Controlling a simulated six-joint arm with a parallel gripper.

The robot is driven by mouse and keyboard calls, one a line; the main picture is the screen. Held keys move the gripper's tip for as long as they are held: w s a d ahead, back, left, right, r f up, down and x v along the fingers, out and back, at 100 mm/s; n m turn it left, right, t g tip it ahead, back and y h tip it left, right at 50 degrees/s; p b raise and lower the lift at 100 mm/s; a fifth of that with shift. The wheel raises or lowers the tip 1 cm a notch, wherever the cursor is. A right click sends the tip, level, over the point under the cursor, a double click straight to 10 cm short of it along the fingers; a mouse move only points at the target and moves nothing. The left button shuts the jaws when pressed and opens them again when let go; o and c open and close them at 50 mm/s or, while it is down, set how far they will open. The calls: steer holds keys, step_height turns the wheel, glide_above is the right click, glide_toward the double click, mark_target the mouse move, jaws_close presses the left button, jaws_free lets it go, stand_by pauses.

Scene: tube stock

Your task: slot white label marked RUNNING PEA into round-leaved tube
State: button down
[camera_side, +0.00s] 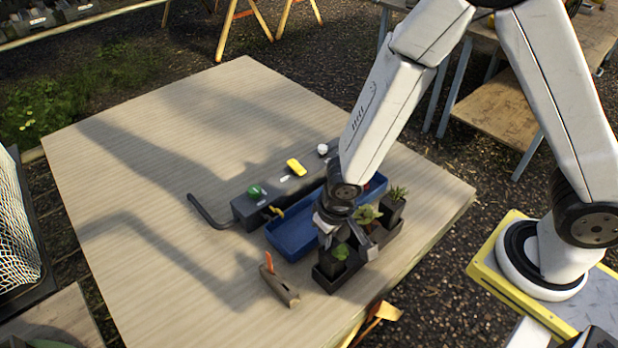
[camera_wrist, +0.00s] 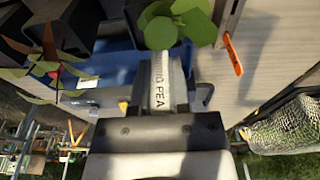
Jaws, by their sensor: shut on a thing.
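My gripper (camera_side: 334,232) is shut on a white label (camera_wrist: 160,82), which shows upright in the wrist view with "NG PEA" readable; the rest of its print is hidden. In the side view the label cannot be made out. The round-leaved plant (camera_side: 341,251) stands in a dark tube (camera_side: 333,268) at the near end of a black tray (camera_side: 330,286). Its round green leaves (camera_wrist: 163,28) are right at the label's far end in the wrist view. I cannot tell whether the label touches the leaves or soil.
Two other tubes hold a reddish-green plant (camera_side: 366,214) and a spiky plant (camera_side: 397,194). A blue tray (camera_side: 290,246) lies beside them. A grey box (camera_side: 240,212) stands behind. A brown block (camera_side: 281,289) with an orange strip (camera_side: 269,262) lies near. The table's left is clear.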

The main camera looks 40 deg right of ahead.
steer(key=c, duration=0.5)
jaws_free()
steer(key=shift+r, duration=0.15)
steer(key=shift+s+r, duration=0.2)
steer(key=shift+r, duration=1.05)
steer(key=shift+s+r, duration=0.15)
steer(key=shift+r, duration=1.05)
steer(key=shift+s+r, duration=0.2)
steer(key=shift+r, duration=1.05)
steer(key=shift+d, duration=0.1)
steer(key=shift+t, duration=0.4)
steer(key=shift+s+d+r, duration=0.45)
steer(key=shift+d+r, duration=0.4)
steer(key=shift+d, duration=1.45)
steer(key=shift+s+d+r, duration=0.4)
steer(key=shift+d+r, duration=0.45)
steer(key=shift+d, duration=1.45)
steer(key=shift+s+d+r, duration=0.45)
steer(key=shift+d+r, duration=0.4)
steer(key=shift+d, duration=1.45)
